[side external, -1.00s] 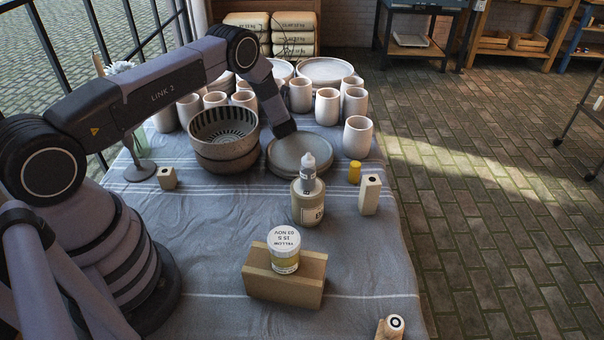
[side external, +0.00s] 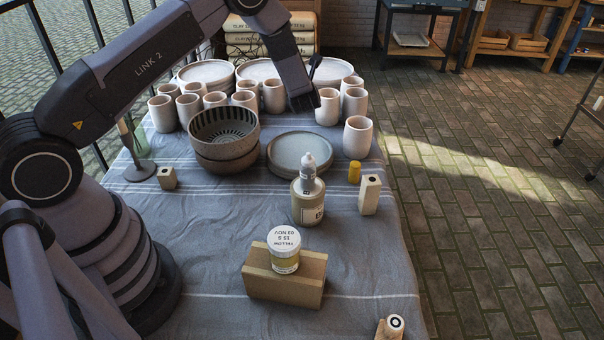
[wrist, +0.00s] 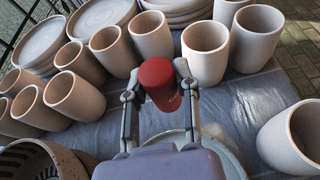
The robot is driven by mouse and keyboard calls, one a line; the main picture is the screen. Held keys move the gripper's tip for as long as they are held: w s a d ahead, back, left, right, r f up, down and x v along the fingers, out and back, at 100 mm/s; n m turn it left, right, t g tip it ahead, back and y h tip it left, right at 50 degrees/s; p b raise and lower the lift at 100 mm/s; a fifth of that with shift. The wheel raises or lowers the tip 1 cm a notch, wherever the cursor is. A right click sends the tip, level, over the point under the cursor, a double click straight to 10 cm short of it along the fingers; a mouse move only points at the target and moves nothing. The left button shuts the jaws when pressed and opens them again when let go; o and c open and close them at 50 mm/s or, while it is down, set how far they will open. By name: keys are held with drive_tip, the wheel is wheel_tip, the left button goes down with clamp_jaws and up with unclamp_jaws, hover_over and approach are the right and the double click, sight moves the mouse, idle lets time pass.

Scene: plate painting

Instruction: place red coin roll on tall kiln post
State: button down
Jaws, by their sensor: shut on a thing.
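My gripper (wrist: 158,88) is shut on the red coin roll (wrist: 160,77), which sits between its two fingers in the wrist view. In the side external view my gripper (side external: 309,88) is up over the rear of the table among the cups, and the red roll cannot be made out there. The tall kiln post (side external: 369,195) is a pale upright block with a dark hole in its top, standing near the table's right edge. My gripper is well behind it and apart from it. A shorter pale post (side external: 167,178) with a hole stands at the left.
A yellow roll (side external: 354,171) stands just behind the tall post. Stacked plates (side external: 300,153), bowls (side external: 224,138) and several cups (side external: 357,137) crowd the rear.

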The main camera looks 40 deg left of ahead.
drive_tip(key=s+d+r+m+t+h, duration=0.1)
drive_tip(key=d+r+m+h, duration=0.1)
drive_tip(key=d, duration=0.6)
drive_tip(key=s+d+r+m+t+h, duration=0.1)
drive_tip(key=d+m, duration=0.1)
drive_tip(key=d, duration=0.6)
drive_tip(key=m+t+h, duration=0.1)
drive_tip(key=m+h, duration=0.3)
drive_tip(key=h, duration=0.1)
hover_over(372, 179)
drive_tip(key=shift+d+f, duration=0.1)
drive_tip(key=shift+f, duration=0.55)
drive_tip(key=shift+f+t, duration=0.3)
drive_tip(key=shift+f, duration=1.65)
drive_tip(key=shift+f, duration=0.1)
drive_tip(key=c, duration=0.8)
unclamp_jaws()
drive_tip(key=shift+c, duration=0.2)
